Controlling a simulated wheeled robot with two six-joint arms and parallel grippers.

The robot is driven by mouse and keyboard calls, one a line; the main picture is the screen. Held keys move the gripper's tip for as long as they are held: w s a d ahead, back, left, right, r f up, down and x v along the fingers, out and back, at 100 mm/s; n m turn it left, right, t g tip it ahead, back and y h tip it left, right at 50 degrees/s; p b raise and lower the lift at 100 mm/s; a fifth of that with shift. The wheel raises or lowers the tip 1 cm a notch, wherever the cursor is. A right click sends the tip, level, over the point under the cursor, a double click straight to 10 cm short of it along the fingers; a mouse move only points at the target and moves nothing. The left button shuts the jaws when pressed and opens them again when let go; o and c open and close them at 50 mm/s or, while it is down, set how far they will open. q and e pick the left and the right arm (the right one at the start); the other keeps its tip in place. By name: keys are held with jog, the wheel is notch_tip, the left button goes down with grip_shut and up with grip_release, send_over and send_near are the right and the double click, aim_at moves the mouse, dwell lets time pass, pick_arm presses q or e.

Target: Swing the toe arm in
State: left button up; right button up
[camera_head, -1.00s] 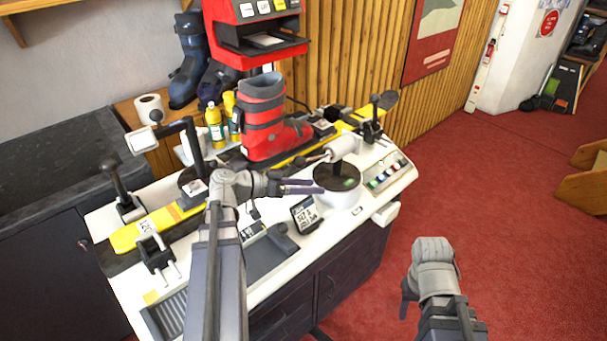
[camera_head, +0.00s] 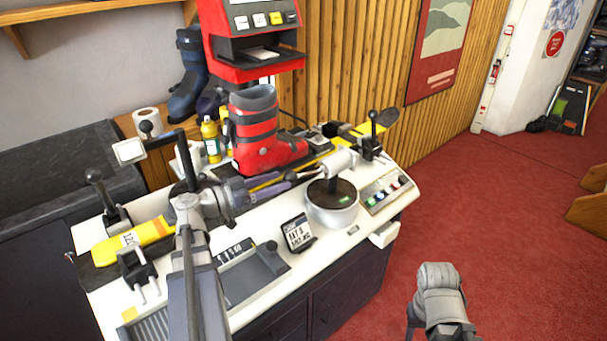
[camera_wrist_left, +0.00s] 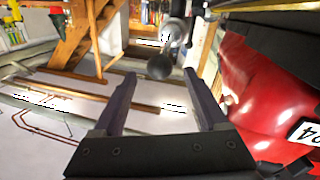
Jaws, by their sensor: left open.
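The toe arm (camera_head: 340,161) is a pale grey cylinder on a black post, above a round drum (camera_head: 332,212) with a dark top. A thin rod with a dark ball (camera_head: 291,176) sticks out from it toward the boot. The red ski boot (camera_head: 262,140) stands upright behind, its toe to the right; it fills the right of the left wrist view (camera_wrist_left: 262,85). My left gripper (camera_head: 284,183) is open beside the ball. In the wrist view the dark ball (camera_wrist_left: 160,67) appears between the fingertips; contact is unclear. My right arm (camera_head: 438,285) is low right, its fingers mostly hidden.
A yellow ski (camera_head: 150,232) lies along the white bench behind my left arm. A post with a white plate (camera_head: 129,151) stands at the left. A small display (camera_head: 298,233) and a button panel (camera_head: 386,191) are near the drum. Red floor is clear at right.

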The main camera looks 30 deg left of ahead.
aim_at(297, 175)
pick_arm(q)
jog(key=shift+x, duration=3.9)
grip_shut()
